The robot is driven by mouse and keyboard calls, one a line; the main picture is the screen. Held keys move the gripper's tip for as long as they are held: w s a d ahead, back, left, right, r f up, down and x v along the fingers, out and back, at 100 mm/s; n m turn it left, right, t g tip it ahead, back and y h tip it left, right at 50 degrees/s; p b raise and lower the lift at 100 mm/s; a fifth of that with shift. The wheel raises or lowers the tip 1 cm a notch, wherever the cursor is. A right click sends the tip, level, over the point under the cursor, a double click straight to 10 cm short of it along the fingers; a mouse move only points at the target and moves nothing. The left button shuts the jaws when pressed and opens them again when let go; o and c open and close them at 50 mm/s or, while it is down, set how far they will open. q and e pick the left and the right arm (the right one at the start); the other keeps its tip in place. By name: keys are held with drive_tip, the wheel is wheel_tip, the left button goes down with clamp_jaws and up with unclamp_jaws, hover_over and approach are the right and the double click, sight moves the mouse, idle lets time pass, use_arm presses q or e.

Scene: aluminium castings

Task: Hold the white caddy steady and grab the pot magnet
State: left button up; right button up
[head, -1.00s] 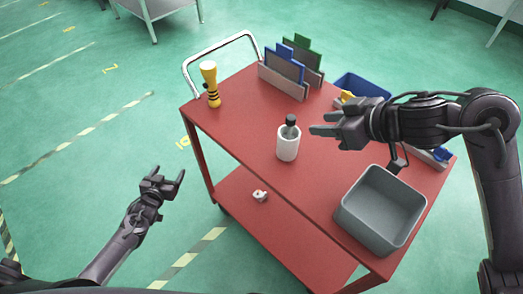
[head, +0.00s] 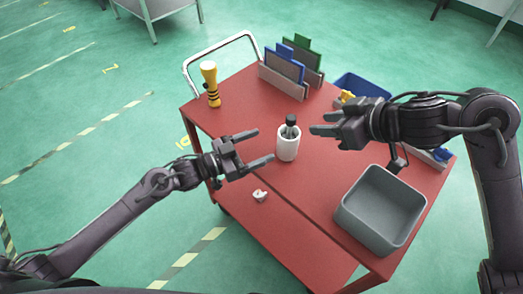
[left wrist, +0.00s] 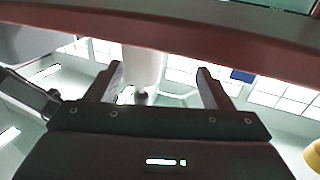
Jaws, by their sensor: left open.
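The white caddy (head: 288,148) stands upright on the red cart top. A dark-topped pot magnet (head: 291,121) stands in it, its lower part hidden by the caddy wall. My left gripper (head: 264,146) is open, just left of the caddy, its fingers pointing toward it and apart from it. In the left wrist view the caddy (left wrist: 143,66) shows between the two open fingers. My right gripper (head: 313,124) is to the right of the caddy, its fingers pointing left toward the magnet. A gap shows between its fingers, and they hold nothing.
The red cart (head: 240,108) carries a grey bin (head: 348,219) at front right, a yellow flashlight (head: 210,85) at the left, file holders (head: 282,83) at the back and a blue bin (head: 362,86). A small white item (head: 260,195) lies on the lower shelf.

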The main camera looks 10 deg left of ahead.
sight(279, 146)
use_arm(q)
drive_tip(key=shift+s+d+m+g, duration=0.2)
drive_tip(key=shift+s+d, duration=0.1)
drive_tip(key=shift+d, duration=0.2)
drive_tip(key=shift+s+d+m+g, duration=0.1)
drive_tip(key=shift+s+d+g, duration=0.15)
drive_tip(key=shift+d, duration=0.25)
drive_tip(key=x, duration=0.7)
drive_tip(key=shift+w+d+r, duration=0.1)
drive_tip(key=shift+d+r, duration=0.1)
